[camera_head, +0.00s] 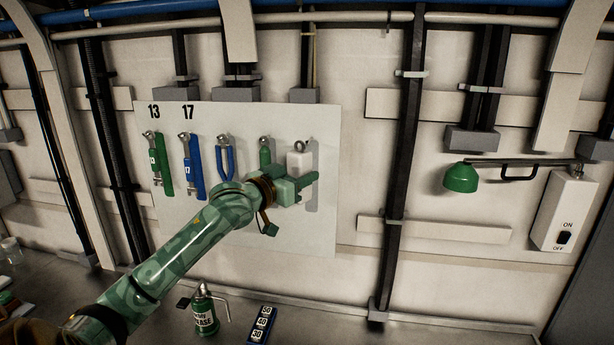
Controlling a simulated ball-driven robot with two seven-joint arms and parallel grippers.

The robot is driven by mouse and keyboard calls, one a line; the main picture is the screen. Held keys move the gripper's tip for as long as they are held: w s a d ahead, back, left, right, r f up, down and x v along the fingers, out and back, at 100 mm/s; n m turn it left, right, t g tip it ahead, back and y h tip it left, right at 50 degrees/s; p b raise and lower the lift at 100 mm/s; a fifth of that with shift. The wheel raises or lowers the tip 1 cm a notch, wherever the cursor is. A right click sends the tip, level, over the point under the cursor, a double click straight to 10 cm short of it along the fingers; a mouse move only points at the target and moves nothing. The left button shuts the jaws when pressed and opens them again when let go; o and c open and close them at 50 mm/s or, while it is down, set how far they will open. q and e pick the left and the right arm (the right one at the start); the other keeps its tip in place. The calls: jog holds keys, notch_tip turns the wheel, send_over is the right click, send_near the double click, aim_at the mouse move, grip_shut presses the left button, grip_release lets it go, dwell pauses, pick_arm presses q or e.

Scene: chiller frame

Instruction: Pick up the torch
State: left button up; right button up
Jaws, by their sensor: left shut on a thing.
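The torch (299,160), a pale boxy head below a round hanger, shows at the right end of the white tool board (320,130). My left gripper (306,182) reaches up from the lower left and is shut on the torch just below its head. The jaws hide the torch's lower part. A grey torch-like shape shows on the board right behind and below the jaws; I cannot tell if it is a shadow or a painted outline. My right gripper is not in view.
Green wrench 13 (159,165), blue wrench 17 (191,165), blue pliers (224,155) and a green-handled tool (264,152) hang to the left. A grease can (205,312) and a numbered block (262,324) stand below on the bench. A green lamp (461,178) juts out at right.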

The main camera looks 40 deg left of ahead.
pick_arm(q)
jog(key=s+b, duration=0.1)
jog(key=s, duration=1.4)
jog(key=shift+s+b, duration=0.15)
jog(key=shift+b, duration=0.25)
jog(key=shift+r, duration=0.15)
